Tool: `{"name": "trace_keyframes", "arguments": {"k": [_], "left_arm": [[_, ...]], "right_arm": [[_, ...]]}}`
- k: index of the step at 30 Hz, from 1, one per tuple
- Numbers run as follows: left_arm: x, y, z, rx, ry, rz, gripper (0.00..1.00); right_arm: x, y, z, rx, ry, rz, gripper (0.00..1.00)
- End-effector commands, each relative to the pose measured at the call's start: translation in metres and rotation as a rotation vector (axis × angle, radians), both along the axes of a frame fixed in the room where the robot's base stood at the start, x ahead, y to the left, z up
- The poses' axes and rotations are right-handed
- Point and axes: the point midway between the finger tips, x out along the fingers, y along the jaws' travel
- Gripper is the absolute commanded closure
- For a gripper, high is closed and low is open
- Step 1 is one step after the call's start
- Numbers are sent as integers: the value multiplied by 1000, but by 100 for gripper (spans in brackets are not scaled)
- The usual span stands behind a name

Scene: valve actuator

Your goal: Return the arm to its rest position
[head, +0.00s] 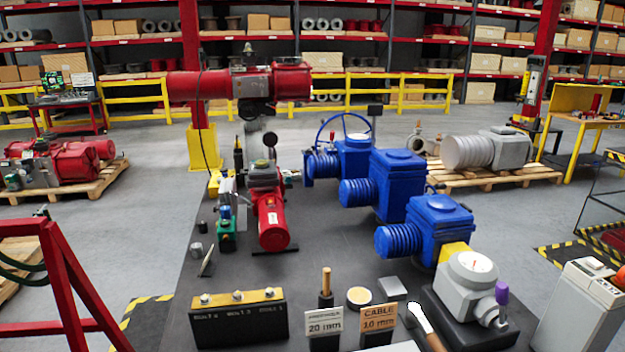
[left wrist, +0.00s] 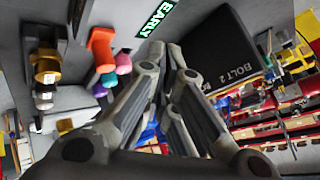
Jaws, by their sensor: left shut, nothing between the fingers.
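My left gripper (left wrist: 164,50) shows in the left wrist view, with its two fingers close together and nothing between them. Its tips are near a dark panel edge, between a green-lit "EARLY" label (left wrist: 157,18) and a black block marked "BOLT 2" (left wrist: 228,50). I cannot tell how far the tips are from these. No part of my left arm or left gripper shows in the head view. My right gripper is in neither view.
A red frame (head: 75,270) stands at left. The left wrist view shows an orange cylinder (left wrist: 101,48).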

Motion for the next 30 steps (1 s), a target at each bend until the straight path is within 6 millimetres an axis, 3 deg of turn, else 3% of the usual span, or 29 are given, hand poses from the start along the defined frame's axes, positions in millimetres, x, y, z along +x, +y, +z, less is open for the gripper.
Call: {"name": "trace_keyframes", "arguments": {"k": [1, 3, 6, 10, 14, 27, 30], "left_arm": [[-14, -24, -8, -36, 24, 4, 100], [-31, -46, -15, -70, 53, 25, 100], [-56, -69, -21, -114, 96, 76, 100], [-89, -86, -26, -166, 162, 173, 100], [-124, -89, -30, -208, 241, 300, 100], [-236, -61, -41, -241, 499, 708, 100], [-227, -61, -71, -231, 506, 702, 100]], "right_arm": [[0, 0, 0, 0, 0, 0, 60], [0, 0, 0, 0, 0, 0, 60], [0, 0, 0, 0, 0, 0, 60], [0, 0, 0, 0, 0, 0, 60], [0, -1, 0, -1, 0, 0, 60], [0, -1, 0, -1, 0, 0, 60], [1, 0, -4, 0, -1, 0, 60]]}}
